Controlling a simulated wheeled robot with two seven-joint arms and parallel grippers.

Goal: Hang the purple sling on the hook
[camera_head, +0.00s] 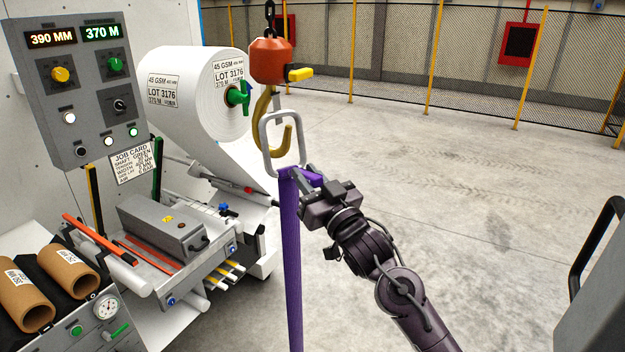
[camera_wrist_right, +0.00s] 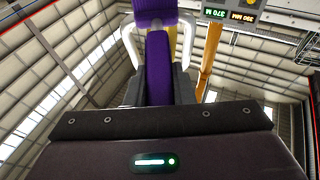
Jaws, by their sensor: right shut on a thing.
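The purple sling (camera_head: 291,255) hangs as a long strap from a pale metal ring (camera_head: 264,138). The yellow hook (camera_head: 287,138) hangs under the orange hoist block (camera_head: 271,60). The ring overlaps the hook in the head view; I cannot tell whether it is around the hook or in front of it. My right gripper (camera_head: 314,181) is shut on the sling just below the ring, to the lower right of the hook. In the right wrist view the sling (camera_wrist_right: 158,68) rises between the fingers, with the ring (camera_wrist_right: 188,42) beyond. My left gripper is not in view.
A white paper roll (camera_head: 190,85) and its machine stand left of the hook. A control panel (camera_head: 80,85) and two brown cores (camera_head: 68,270) are farther left. A yellow handle (camera_head: 300,74) juts from the hoist block. Open concrete floor (camera_head: 480,190) lies to the right.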

